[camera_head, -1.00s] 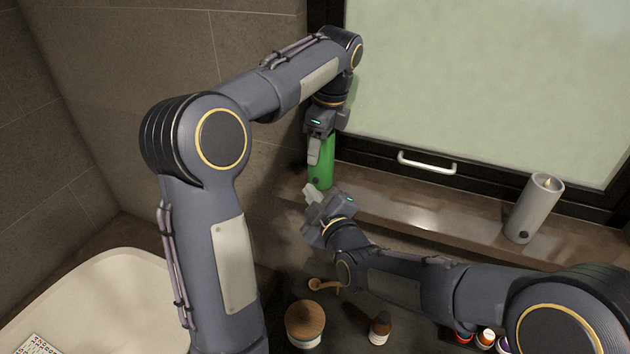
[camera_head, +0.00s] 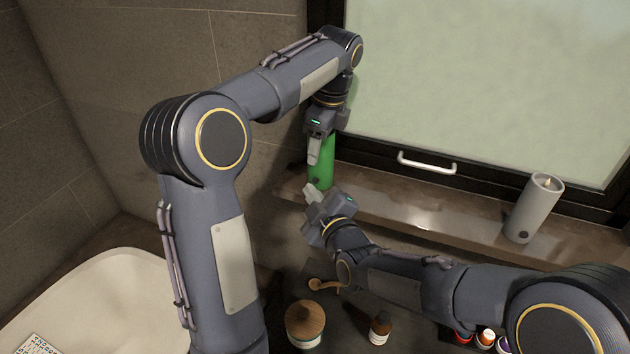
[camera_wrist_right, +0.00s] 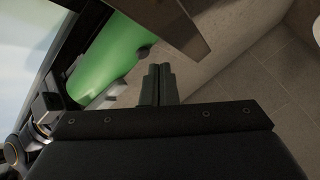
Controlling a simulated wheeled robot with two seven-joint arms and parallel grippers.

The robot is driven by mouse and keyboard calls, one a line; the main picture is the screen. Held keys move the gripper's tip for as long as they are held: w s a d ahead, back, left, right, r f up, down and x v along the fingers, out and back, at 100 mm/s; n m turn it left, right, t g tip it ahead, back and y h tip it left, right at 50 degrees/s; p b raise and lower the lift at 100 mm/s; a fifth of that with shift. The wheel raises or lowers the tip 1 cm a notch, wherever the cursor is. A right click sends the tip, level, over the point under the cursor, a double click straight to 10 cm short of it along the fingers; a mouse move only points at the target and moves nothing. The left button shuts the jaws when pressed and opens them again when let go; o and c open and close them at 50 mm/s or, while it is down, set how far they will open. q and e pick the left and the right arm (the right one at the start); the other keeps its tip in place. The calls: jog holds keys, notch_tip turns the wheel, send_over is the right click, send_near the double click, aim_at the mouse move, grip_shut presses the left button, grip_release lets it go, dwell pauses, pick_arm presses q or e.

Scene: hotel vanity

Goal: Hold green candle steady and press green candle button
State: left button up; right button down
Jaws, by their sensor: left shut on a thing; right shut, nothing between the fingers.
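The green candle (camera_head: 322,165) stands upright on the ledge below the window in the head view. My left gripper (camera_head: 314,158) comes down from above and is shut on the candle's upper part. My right gripper (camera_head: 310,190) is shut and empty, low in front of the candle near its base. In the right wrist view the green candle (camera_wrist_right: 110,58) lies to the left of the shut fingertips (camera_wrist_right: 159,70). I cannot tell whether the fingertips touch it.
A grey candle (camera_head: 534,208) stands on the ledge (camera_head: 430,215) at right. A window handle (camera_head: 427,163) juts out behind. A white basin (camera_head: 95,305) is at lower left.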

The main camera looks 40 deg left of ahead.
jog(key=shift+w, duration=0.15)
jog(key=shift+w+a, duration=0.1)
jog(key=shift+w, duration=0.15)
jog(key=shift+w+a, duration=0.1)
jog(key=shift+w, duration=0.25)
dwell(0.8)
jog(key=shift+s, duration=0.1)
jog(key=shift+s+d, duration=0.25)
jog(key=shift+s, duration=0.4)
jog(key=s, duration=0.1)
jog(key=s+d, duration=0.1)
jog(key=s, duration=0.2)
jog(key=shift+s+d, duration=0.25)
jog(key=shift+s, duration=0.15)
